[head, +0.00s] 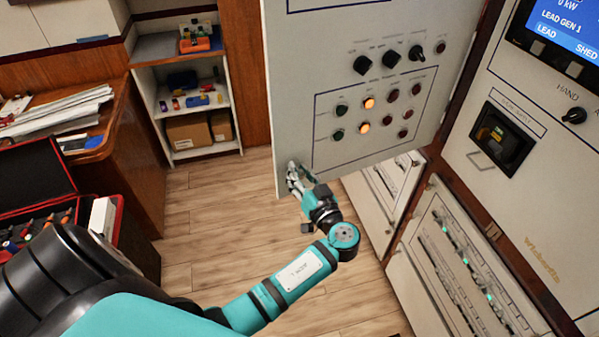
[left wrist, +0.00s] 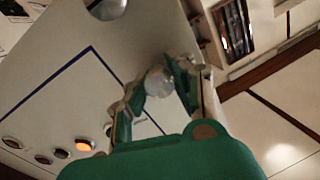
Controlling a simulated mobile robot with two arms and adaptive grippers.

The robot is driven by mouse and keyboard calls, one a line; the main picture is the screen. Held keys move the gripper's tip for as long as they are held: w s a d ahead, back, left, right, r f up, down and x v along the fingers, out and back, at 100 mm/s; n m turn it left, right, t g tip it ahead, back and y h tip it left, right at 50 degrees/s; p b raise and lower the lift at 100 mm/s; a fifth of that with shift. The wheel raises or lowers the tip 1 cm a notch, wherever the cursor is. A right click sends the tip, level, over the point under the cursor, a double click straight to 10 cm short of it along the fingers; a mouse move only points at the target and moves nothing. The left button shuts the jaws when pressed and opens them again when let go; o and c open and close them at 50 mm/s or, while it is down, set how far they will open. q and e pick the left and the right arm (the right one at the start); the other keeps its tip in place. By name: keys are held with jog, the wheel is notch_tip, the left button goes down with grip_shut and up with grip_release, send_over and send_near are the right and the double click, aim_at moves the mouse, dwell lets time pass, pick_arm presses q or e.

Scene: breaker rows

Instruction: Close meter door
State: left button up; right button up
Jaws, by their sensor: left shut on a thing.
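In the left wrist view the fingers of my left gripper (left wrist: 160,85) are shut on a pale round knob (left wrist: 158,80) on the meter door (left wrist: 60,60). Fingers partly hide the knob. My right gripper is not in view.
The cabinet front (head: 525,205) with a screen (head: 560,35) is at the right. Lower breaker panels (head: 465,260) have green lights. A shelf (head: 190,155) with small items, a wooden desk (head: 125,140) and an open toolbox (head: 35,180) are left. Wooden floor (head: 225,220) between is clear.

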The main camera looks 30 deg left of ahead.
pick_arm(q)
grip_shut()
jog(key=shift+a, duration=0.1)
